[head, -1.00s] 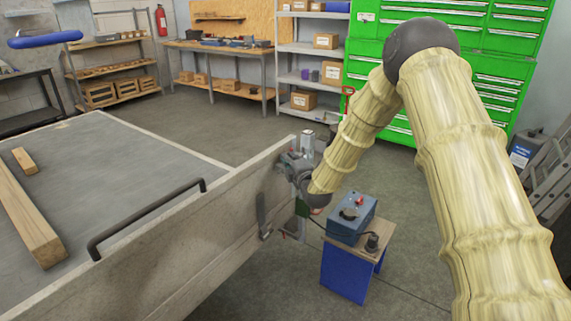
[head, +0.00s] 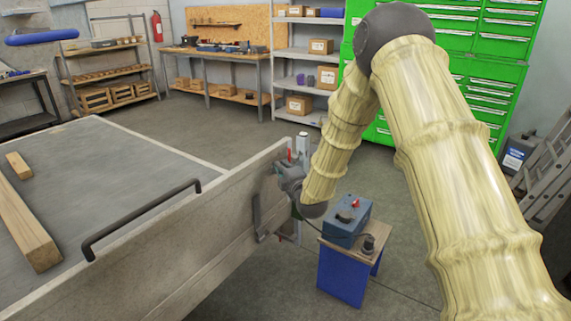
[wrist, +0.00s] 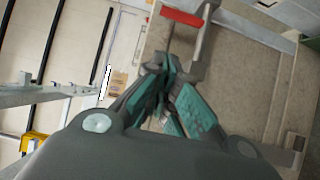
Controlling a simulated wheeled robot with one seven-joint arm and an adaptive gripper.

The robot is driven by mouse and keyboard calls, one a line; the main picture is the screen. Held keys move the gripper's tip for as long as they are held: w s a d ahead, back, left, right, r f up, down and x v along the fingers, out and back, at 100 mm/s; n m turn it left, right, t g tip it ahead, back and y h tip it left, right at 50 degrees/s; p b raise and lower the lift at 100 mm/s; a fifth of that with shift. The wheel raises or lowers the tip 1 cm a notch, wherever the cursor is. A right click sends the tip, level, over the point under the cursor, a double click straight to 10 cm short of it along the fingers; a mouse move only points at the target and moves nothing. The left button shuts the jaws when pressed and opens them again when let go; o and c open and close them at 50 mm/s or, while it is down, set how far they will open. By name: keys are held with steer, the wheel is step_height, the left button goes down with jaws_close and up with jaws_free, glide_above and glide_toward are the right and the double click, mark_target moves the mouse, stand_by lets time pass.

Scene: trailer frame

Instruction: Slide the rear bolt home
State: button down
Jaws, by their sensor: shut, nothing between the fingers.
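The trailer's side board (head: 215,215) runs from lower left to a grey upright post (head: 302,150) at its far end. A thin red part (head: 289,155) stands beside that post. In the wrist view a red grip (wrist: 181,17) sits next to a grey metal bracket (wrist: 203,45) on the board, with a dark rod just beyond my fingertips; I take this for the bolt. My gripper (wrist: 165,72) is shut and empty, its teal-padded fingers together close below the red grip. I cannot tell whether they touch. In the head view my wrist (head: 290,180) hides most of the bolt area.
A blue-grey box (head: 347,220) with a red knob stands on a small blue stand (head: 343,275) right of the post. A black handle (head: 140,220) is on the board. Timber (head: 25,230) lies on the trailer bed. Open floor lies behind.

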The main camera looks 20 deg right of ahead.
steer(key=s+d+b, duration=0.1)
steer(key=s, duration=0.7)
steer(key=shift+d, duration=0.2)
steer(key=shift+f, duration=0.2)
steer(key=s+a+f+m+g+h+p, duration=0.1)
steer(key=s+f+m+g, duration=0.4)
steer(key=s+f, duration=0.7)
steer(key=s+a+f+m+g, duration=0.2)
steer(key=s+f+m+g, duration=0.25)
steer(key=s+f, duration=0.85)
steer(key=s+f+m+g, duration=0.2)
steer(key=s+f+m, duration=0.1)
steer(key=s, duration=0.6)
steer(key=s+a+f+m+g, duration=0.1)
steer(key=s+f+m+g, duration=0.2)
steer(key=s+f, duration=0.3)
steer(key=s+a+f+m+g+p, duration=0.1)
steer(key=s+f+m+g, duration=0.2)
steer(key=s, duration=1)
step_height(320, 180, down, 2)
steer(key=shift+s+f+m+h, duration=0.25)
steer(key=shift+m+h, duration=0.05)
steer(key=shift+m, duration=0.15)
steer(key=shift+g, duration=0.25)
